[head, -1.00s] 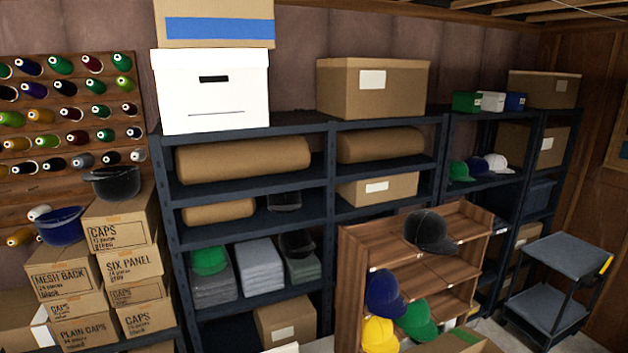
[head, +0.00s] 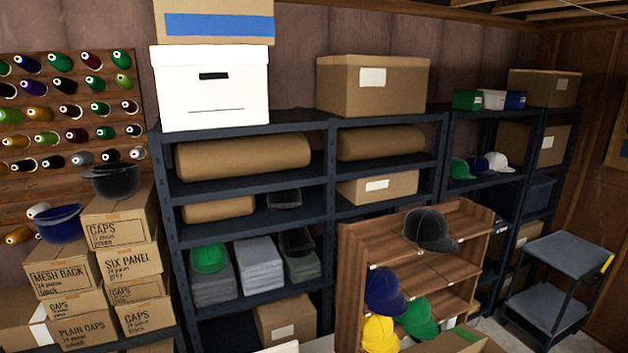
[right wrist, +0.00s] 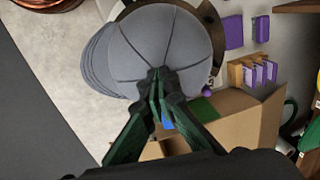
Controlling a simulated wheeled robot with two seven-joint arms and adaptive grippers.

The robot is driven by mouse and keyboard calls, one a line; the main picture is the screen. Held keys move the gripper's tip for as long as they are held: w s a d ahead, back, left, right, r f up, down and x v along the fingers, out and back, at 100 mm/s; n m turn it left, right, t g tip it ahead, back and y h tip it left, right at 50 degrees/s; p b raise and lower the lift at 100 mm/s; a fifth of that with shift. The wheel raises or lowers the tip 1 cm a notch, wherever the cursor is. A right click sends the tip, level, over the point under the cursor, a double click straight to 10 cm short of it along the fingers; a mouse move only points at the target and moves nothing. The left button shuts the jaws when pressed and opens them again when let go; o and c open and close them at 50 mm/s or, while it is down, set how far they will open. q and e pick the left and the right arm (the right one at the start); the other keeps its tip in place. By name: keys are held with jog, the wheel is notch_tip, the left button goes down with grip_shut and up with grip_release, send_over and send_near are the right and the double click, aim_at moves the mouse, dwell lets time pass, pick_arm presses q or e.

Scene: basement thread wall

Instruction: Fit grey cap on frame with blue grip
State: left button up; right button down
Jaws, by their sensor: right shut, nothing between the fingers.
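A grey cap (right wrist: 162,42) fills the top middle of the right wrist view, crown toward the camera, with its brim at the left. A dark brown curved piece (right wrist: 212,28) shows past its right edge; whether the cap sits on it I cannot tell. My right gripper (right wrist: 157,76) is shut and empty, its green fingertips together over the cap's near edge; contact is unclear. A small blue patch (right wrist: 167,122) shows beside the fingers; I cannot tell whether it is the frame's grip. My left gripper is in neither view.
An open cardboard box (right wrist: 232,120) stands right of the fingers in the right wrist view, with purple blocks (right wrist: 234,32) beyond. In the head view, a wooden rack (head: 425,270) holds caps, dark shelving (head: 240,130) stands behind, and a cart (head: 560,260) is at the right.

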jog(key=shift+s+d+r+p, duration=0.15)
jog(key=shift+r+p, duration=0.3)
jog(key=shift+r, duration=0.7)
jog(key=shift+s+r+p, duration=0.2)
jog(key=shift+r+p, duration=0.3)
jog(key=shift+r, duration=0.65)
jog(key=shift+s+d+r+p, duration=0.15)
jog(key=shift+r+p, duration=0.3)
jog(key=shift+r, duration=0.7)
jog(key=shift+a, duration=0.1)
jog(key=shift+f, duration=0.1)
